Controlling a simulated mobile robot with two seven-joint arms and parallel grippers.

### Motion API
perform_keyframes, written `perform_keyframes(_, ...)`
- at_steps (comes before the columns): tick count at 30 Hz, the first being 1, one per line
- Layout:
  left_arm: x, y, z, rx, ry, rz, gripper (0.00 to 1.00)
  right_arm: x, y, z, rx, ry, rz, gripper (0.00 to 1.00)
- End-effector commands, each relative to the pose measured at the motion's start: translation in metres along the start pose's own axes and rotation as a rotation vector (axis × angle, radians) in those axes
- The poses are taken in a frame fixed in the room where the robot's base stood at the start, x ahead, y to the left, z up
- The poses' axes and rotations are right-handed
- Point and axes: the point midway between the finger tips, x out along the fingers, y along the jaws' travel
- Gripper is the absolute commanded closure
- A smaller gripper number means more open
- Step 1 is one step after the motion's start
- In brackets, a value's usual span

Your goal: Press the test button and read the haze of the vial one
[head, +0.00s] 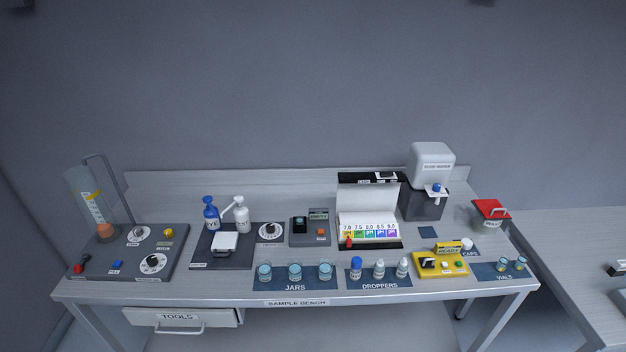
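A yellow meter (437,271) stands at the right front of the bench. Its raised display (449,248) appears to read READY. A green button (458,265) and a white button (445,265) are on its top, beside a dark and white part (428,263) at its left. I cannot read which button is the test button. Two small vials, one at left (503,266) and one at right (522,264), stand on the blue VIALS mat (490,275). Their numbers are too small to read. Neither of my grippers is in view.
A CAPS mat with a white cap (467,244) lies behind the meter. Droppers (379,268) and jars (295,271) stand left of it. A grey unit with an orange button (320,232), a white-topped machine (431,165) and a red-lidded bin (490,213) stand farther back.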

Motion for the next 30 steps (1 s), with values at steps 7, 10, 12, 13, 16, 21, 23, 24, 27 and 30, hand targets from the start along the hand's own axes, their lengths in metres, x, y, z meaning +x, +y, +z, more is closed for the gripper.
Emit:
perform_keyframes(7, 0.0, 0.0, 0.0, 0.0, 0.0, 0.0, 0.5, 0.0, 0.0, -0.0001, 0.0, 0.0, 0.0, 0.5)
perform_keyframes(10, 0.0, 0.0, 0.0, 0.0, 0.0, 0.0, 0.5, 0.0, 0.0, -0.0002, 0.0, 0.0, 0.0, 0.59)
perform_keyframes(12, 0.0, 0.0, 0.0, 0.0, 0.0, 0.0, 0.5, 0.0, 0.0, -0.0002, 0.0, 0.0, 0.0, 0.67)
perform_keyframes(13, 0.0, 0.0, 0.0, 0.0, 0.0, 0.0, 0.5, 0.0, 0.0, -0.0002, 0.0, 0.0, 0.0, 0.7)
perform_keyframes(16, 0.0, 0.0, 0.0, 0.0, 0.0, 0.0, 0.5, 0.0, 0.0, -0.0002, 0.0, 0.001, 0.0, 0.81)
perform_keyframes(21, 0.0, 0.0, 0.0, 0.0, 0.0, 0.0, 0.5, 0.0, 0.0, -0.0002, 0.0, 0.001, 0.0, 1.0)
perform_keyframes(23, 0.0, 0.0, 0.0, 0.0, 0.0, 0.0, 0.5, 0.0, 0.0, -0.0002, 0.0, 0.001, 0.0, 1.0)
perform_keyframes(24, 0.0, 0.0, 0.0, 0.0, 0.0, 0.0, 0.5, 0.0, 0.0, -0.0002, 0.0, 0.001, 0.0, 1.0)
perform_keyframes(27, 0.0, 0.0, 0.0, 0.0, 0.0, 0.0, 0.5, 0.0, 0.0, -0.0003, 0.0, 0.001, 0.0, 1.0)
perform_keyframes(30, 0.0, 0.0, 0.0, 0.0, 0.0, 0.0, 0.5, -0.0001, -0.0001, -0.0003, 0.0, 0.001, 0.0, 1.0)
